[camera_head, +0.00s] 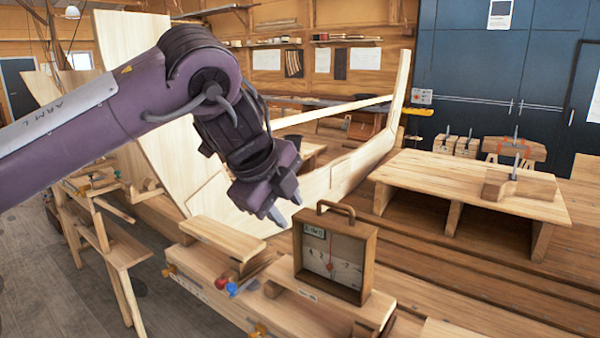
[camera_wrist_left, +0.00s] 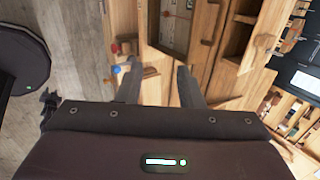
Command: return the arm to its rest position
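My left arm (camera_head: 110,95) comes in from the left in the head view, purple and marked "ARM L". Its left gripper (camera_head: 287,202) hangs above the bench, left of the wooden gauge box, and points down. In the left wrist view the two fingers of the left gripper (camera_wrist_left: 158,85) stand apart with nothing between them but the bench below. The gripper touches nothing that I can see. My right gripper shows in neither view.
A wooden gauge box (camera_head: 333,252) with a handle stands on the bench. Red and blue knobs (camera_head: 226,285) sit beside it. A pale planked hull (camera_head: 330,180) lies behind the gripper. A low wooden table (camera_head: 470,180) with a clamped block stands at right. Grey floor (camera_head: 45,275) is clear at left.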

